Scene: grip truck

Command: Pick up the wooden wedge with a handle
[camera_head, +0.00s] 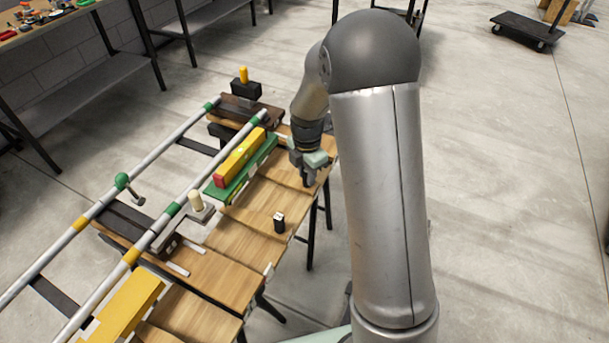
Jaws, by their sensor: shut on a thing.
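My gripper (307,172) is at the end of my arm, low over the right side of the wooden table. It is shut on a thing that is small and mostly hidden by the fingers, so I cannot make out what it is. I cannot tell for sure which thing is the wooden wedge. A dark block with an upright yellow handle (244,85) stands at the table's far end. A pale block with an upright cream peg (199,209) sits beside the near rail. Both are apart from my gripper.
Two metal rails (150,234) with coloured bands run along the table's left side. A yellow beam with a red end (238,158) lies on a green board (216,190). A small black object (279,222) stands on the table (245,240). A yellow block (125,305) lies at front left.

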